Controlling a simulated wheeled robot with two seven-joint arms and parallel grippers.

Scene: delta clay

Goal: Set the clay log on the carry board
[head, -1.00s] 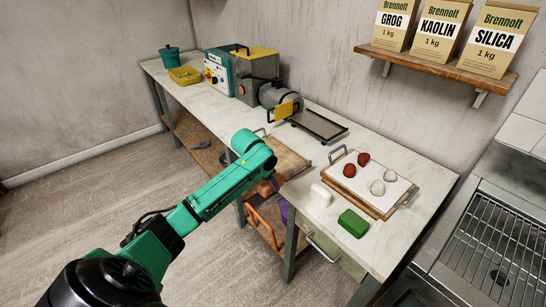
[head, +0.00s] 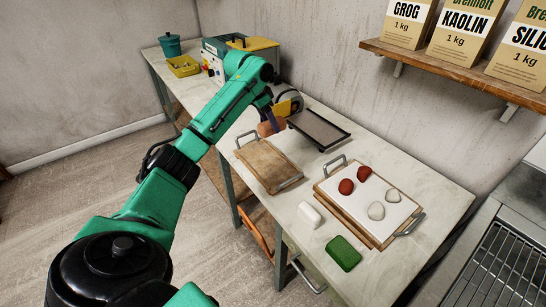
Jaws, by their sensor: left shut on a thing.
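The clay log (head: 271,128) is a short orange-brown cylinder. My left gripper (head: 272,116) is shut on it; the arm and the dark fingers hide part of the grip. A bare wooden carry board (head: 266,165) with a metal handle at each end lies on the bench. In the head view the log appears just beyond the board's far end, near the black tray. I cannot tell its exact height above the bench. My right gripper is not in view.
A second board (head: 333,199) carries a white sheet with red and pale clay lumps. A white block (head: 311,214) and a green block (head: 343,253) lie near the front edge.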

